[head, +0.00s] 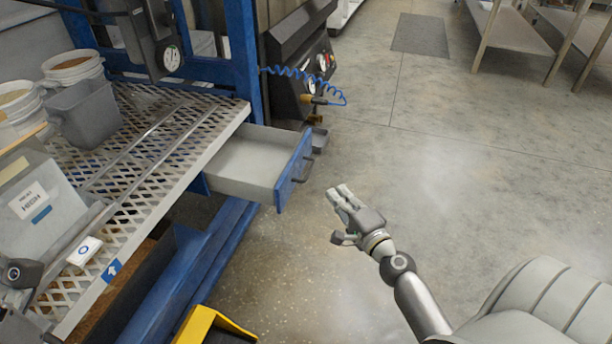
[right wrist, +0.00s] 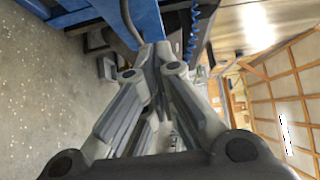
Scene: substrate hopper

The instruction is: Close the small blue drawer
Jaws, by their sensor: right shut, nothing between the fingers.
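The small blue drawer (head: 292,172) stands pulled out from under the mesh bench, with a blue front, a pale empty inside and a dark handle (head: 300,170) on its front. My right gripper (head: 340,192) is in front of the drawer, to the right of its handle and apart from it in the head view. Its fingers are shut and empty. In the right wrist view the shut fingers (right wrist: 160,62) point toward blue metalwork and a dark curved bar that may be the handle.
The mesh bench (head: 150,135) holds a grey bin (head: 88,110), stacked tubs (head: 72,66) and a grey box with a label. A blue post (head: 243,55) and a coiled blue hose (head: 305,75) stand behind the drawer.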

